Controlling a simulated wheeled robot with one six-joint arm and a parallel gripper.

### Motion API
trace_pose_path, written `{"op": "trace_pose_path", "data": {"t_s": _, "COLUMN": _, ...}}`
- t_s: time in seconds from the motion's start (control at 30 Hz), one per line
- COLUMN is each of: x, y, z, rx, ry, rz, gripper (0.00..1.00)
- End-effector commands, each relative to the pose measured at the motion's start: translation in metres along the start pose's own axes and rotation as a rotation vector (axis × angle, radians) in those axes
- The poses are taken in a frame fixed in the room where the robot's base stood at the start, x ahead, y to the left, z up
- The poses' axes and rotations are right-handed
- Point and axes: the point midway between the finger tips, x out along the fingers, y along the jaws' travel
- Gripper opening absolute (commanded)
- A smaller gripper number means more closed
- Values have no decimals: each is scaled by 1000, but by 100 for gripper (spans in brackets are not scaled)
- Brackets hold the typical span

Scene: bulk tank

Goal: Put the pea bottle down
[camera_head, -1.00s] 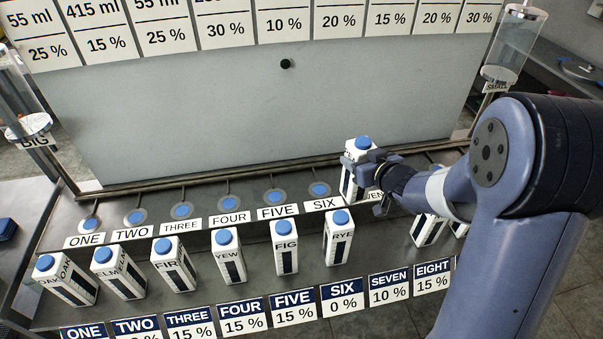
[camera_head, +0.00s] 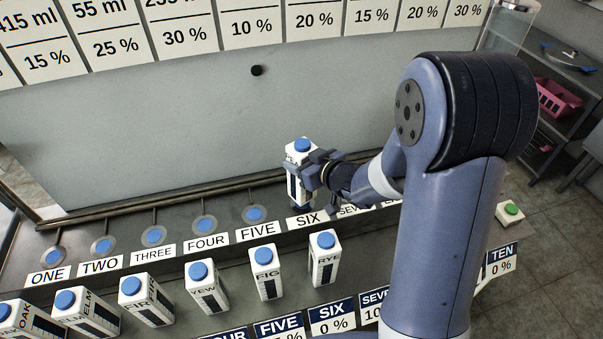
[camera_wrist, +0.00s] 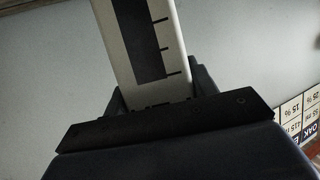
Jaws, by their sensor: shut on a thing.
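My gripper (camera_head: 312,178) is shut on a white square bottle (camera_head: 297,160) with a blue cap and a dark scale strip; its name is not readable. I take it for the pea bottle. It is nearly upright at the back ledge, above the SIX label (camera_head: 306,220), and covers the spot where the sixth round pad would be. Whether its base touches the ledge, I cannot tell.
Blue round pads, such as FIVE's (camera_head: 254,214), line the ledge to the left, uncovered. Similar bottles, including rye (camera_head: 324,258) and fig (camera_head: 266,272), stand in a front row. A grey panel (camera_head: 170,120) rises behind. A green button (camera_head: 511,209) is at the right.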

Motion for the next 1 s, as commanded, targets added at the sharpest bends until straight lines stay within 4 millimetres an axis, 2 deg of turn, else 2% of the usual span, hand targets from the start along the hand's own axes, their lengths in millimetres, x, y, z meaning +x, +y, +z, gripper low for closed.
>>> {"op": "trace_pose_path", "data": {"t_s": 0.1, "x": 7, "y": 0, "z": 18, "rx": 3, "ry": -5, "rz": -1, "gripper": 31}}
{"op": "trace_pose_path", "data": {"t_s": 0.23, "x": 12, "y": 0, "z": 30, "rx": 2, "ry": -3, "rz": 0, "gripper": 31}}
{"op": "trace_pose_path", "data": {"t_s": 0.67, "x": 15, "y": 0, "z": 36, "rx": 0, "ry": 0, "rz": 1, "gripper": 31}}
{"op": "trace_pose_path", "data": {"t_s": 0.7, "x": 14, "y": 0, "z": 35, "rx": 0, "ry": 0, "rz": 1, "gripper": 56}}
{"op": "trace_pose_path", "data": {"t_s": 0.93, "x": 14, "y": 0, "z": 34, "rx": 0, "ry": -1, "rz": 1, "gripper": 75}}
{"op": "trace_pose_path", "data": {"t_s": 1.0, "x": 14, "y": 0, "z": 34, "rx": 0, "ry": -1, "rz": 1, "gripper": 76}}
